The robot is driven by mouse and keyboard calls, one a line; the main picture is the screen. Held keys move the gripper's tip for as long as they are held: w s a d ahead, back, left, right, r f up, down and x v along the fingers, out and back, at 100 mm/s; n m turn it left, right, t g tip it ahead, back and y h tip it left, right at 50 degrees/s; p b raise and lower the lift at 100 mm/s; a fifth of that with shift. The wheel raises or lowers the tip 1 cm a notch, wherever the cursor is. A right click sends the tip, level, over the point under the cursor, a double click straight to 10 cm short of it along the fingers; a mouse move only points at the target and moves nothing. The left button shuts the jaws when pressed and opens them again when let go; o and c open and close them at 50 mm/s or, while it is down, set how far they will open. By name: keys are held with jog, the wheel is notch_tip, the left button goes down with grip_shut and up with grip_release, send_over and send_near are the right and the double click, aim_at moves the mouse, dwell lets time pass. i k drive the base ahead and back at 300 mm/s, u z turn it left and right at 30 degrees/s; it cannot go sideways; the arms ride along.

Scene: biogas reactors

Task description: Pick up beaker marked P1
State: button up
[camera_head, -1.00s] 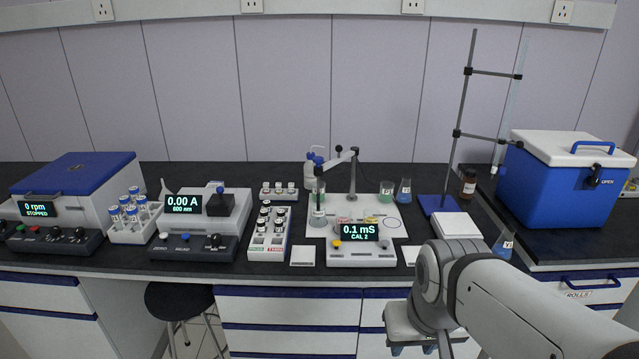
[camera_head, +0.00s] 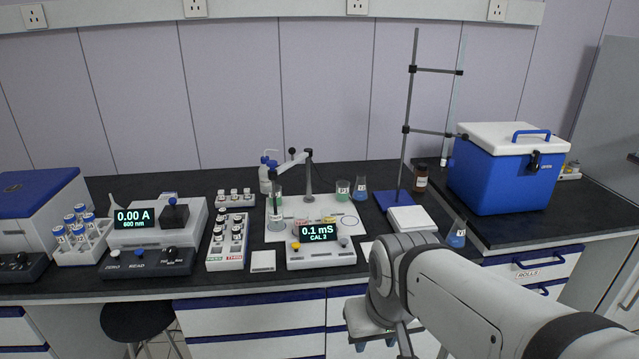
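A second clear beaker (camera_head: 276,208) stands on the left of the mat under the probe arm. My gripper (camera_head: 375,344) hangs low at the bottom of the picture, in front of the bench edge and well away from the beakers. Its two blue fingertips are apart with nothing seen between them. My arm comes in from the lower right.
The meter (camera_head: 320,250) and the upright probe stand (camera_head: 309,178) are close by. A tall clamp stand (camera_head: 409,120), a flask (camera_head: 457,235) and a blue cool box (camera_head: 505,175) stand to the right.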

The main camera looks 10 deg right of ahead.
aim_at(343, 191)
jog(key=z, duration=0.5)
jog(key=i, duration=1.3)
jog(key=u, duration=0.45)
